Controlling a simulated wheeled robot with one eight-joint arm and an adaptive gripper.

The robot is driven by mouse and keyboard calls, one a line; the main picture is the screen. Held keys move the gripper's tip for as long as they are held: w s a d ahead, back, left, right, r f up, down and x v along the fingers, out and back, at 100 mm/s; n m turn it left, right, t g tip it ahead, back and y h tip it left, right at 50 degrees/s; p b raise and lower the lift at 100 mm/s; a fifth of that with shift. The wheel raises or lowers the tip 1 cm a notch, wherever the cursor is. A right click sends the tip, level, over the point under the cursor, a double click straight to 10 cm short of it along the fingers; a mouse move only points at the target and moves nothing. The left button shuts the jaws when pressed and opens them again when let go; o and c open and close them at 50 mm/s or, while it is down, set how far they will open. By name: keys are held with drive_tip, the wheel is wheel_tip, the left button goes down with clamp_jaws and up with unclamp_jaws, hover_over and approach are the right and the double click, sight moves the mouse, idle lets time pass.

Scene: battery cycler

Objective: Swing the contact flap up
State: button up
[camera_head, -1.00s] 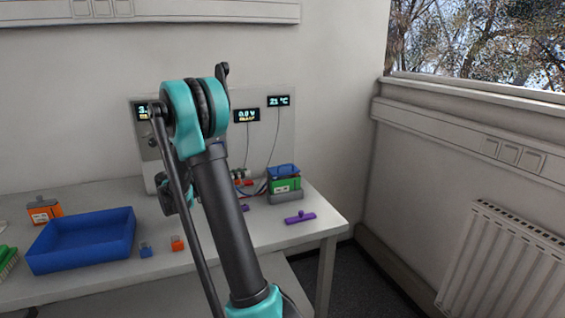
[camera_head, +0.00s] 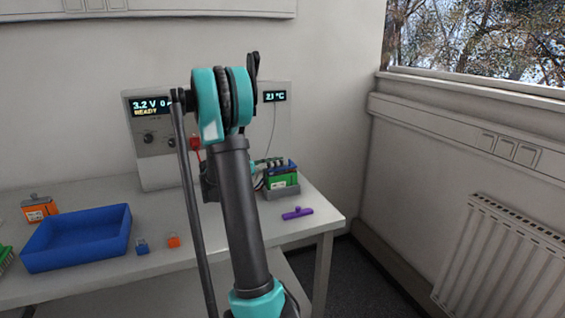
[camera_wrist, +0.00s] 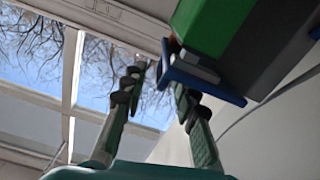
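A green and dark battery block (camera_head: 281,180) sits in a grey holder (camera_head: 282,191) at the right of the bench. The blue contact flap (camera_head: 292,165) is on its top; my gripper partly hides it in the head view. In the wrist view, the blue flap (camera_wrist: 203,86) lies against the block (camera_wrist: 216,27), with a small grey piece beside it. My gripper (camera_head: 273,161) is at the upper left of the block.
The cycler panel (camera_head: 150,165) with displays stands behind, and a thin cable runs down near the block. A purple bar (camera_head: 297,213) lies in front of the holder. A blue tray (camera_head: 75,243) and small orange and blue pieces are at left.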

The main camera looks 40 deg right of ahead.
drive_tip(key=shift+x, duration=1)
clamp_jaws()
